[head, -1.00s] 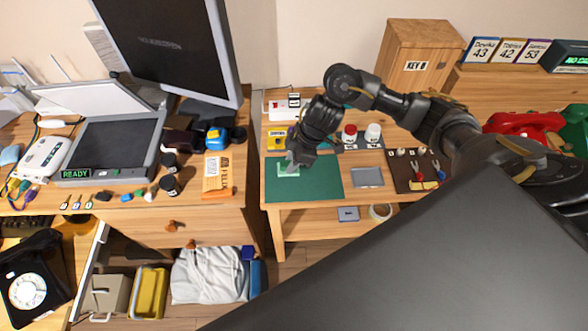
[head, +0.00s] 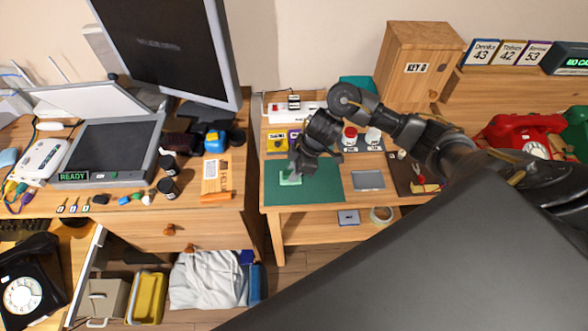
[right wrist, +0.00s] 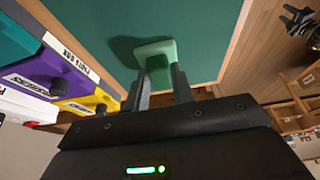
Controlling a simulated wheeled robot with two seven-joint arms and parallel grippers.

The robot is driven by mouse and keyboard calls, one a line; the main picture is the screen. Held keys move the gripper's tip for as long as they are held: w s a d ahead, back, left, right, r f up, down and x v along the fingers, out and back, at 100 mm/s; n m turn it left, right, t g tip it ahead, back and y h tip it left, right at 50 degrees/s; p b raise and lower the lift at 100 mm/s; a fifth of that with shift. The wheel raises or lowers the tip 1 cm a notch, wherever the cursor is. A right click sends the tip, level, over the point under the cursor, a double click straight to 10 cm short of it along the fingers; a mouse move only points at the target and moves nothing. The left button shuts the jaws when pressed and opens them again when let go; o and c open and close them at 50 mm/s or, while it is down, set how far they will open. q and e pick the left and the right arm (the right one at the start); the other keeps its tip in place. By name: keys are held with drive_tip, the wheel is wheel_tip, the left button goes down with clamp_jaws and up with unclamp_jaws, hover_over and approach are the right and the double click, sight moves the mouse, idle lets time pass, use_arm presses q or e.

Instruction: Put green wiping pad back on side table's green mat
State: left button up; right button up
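The light green wiping pad (head: 290,178) is over the left part of the dark green mat (head: 320,188) on the side table. In the right wrist view the pad (right wrist: 155,48) has a raised grip between my fingers, and a shadow falls on the mat (right wrist: 95,25) beside it. My right gripper (head: 296,174) points down at the pad. Its fingers (right wrist: 160,72) appear shut on the pad's grip. Whether the pad touches the mat is hard to tell. My left gripper is not in view.
Yellow and purple boxes (right wrist: 85,103) stand close behind the mat. A wooden key cabinet (head: 418,60) stands at the back. The mat's right part is clear.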

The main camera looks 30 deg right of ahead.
drive_tip(key=o, duration=0.4)
drive_tip(key=p+v, duration=0.2)
drive_tip(key=v, duration=1)
drive_tip(key=shift+a+r, duration=0.1)
drive_tip(key=shift+r, duration=0.1)
